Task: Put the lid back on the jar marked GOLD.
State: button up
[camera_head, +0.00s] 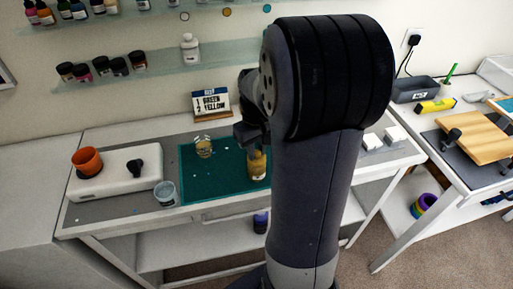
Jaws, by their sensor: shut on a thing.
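My gripper (250,136) is dark and partly hidden by my arm. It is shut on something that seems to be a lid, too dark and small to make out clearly. A jar with amber contents (257,166) stands on the green mat just below my gripper. I cannot tell whether the held thing touches it. A second jar with yellowish contents (204,148) stands on the mat to the left. No GOLD marking is readable on either jar.
The green mat (205,185) lies on the bench. To its left are a clear cup (165,193), a white device (115,180) and an orange cup (87,160). A sign (211,102) stands behind. Shelves above hold bottles and dark-lidded jars. My arm blocks the bench's right part.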

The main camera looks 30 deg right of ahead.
jog(key=shift+f, duration=0.1)
dwell(0.7)
jog(key=o, duration=1)
jog(key=shift+o, duration=0.6)
jog(key=o, duration=0.4)
jog(key=shift+r+p, duration=3.05)
jog(key=shift+r, duration=0.5)
jog(key=shift+c, duration=0.3)
